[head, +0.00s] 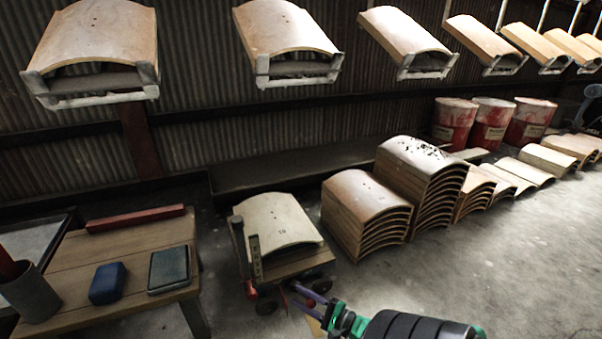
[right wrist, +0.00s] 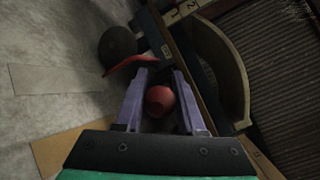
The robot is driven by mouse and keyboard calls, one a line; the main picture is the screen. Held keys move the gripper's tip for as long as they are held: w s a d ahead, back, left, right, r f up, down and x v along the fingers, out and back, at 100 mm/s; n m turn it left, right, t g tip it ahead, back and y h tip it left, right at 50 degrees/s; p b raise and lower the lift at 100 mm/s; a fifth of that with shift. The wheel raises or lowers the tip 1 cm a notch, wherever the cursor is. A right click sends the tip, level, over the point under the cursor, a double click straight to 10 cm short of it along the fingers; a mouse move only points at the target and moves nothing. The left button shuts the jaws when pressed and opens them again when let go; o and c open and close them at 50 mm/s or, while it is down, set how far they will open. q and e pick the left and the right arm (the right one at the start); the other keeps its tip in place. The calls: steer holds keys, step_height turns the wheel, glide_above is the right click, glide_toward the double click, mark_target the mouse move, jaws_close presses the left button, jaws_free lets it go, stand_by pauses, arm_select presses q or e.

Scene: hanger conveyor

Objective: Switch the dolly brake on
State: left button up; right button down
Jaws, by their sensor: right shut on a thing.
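The dolly (head: 300,268) stands on the floor with curved tile panels (head: 277,222) on its deck. Small dark wheels and red parts show low on it. My right gripper (head: 308,300) reaches its near right side from the bottom of the head view. In the right wrist view, my right gripper (right wrist: 158,88) has its purple fingers on either side of a round red knob (right wrist: 160,101) and is shut on it. A red curved piece (right wrist: 131,63) lies just beyond the fingers, beside a dark wheel (right wrist: 117,46). The knob's stem is hidden. My left gripper is not in view.
A wooden table (head: 75,262) at left holds a blue block (head: 108,283), a grey pad (head: 168,268), a red bar (head: 135,219) and a cup (head: 32,297). Stacked panels (head: 365,215) stand right of the dolly. The floor (head: 450,275) at front right is clear.

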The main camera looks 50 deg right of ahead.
steer(key=shift+a, duration=0.1)
steer(key=c, duration=0.5)
jaws_free()
steer(key=shift+w, duration=0.1)
steer(key=shift+s, duration=0.3)
steer(key=s, duration=0.4)
steer(key=s+p, duration=0.1)
steer(key=s, duration=0.4)
steer(key=s+p, duration=0.1)
steer(key=s, duration=0.4)
steer(key=shift+d, duration=0.4)
